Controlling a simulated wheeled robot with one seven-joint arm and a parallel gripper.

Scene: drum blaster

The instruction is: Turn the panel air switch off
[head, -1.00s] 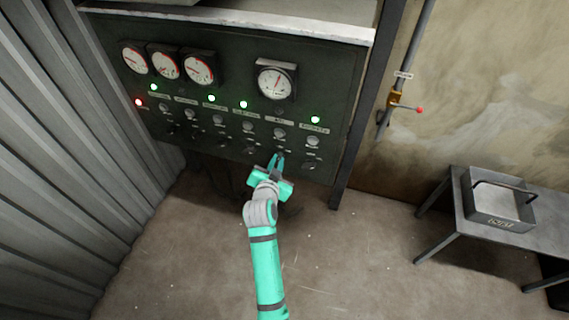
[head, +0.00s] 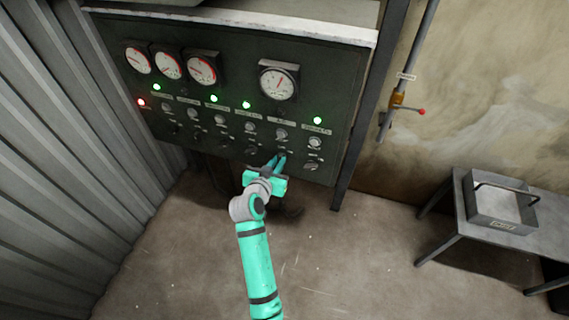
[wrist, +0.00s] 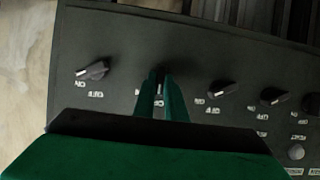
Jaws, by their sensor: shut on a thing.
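The dark control panel (head: 225,65) has a row of black rotary switches along its lower part, with lettering too small to read in the head view. My gripper (head: 277,160) is at the second switch from the right, under a short label (head: 283,121). In the wrist view my gripper (wrist: 160,80) has its two green fingers close together around that switch (wrist: 160,88). The fingers hide most of the knob, so its setting cannot be told. Neighbouring switches, marked ON and OFF, show on the left (wrist: 92,71) and right (wrist: 222,90).
A round gauge (head: 278,82) sits above the gripped switch. Several green lamps (head: 317,120) and one red lamp (head: 141,102) are lit. A metal table (head: 448,215) with a tray (head: 500,222) stands at the right. The floor between is clear.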

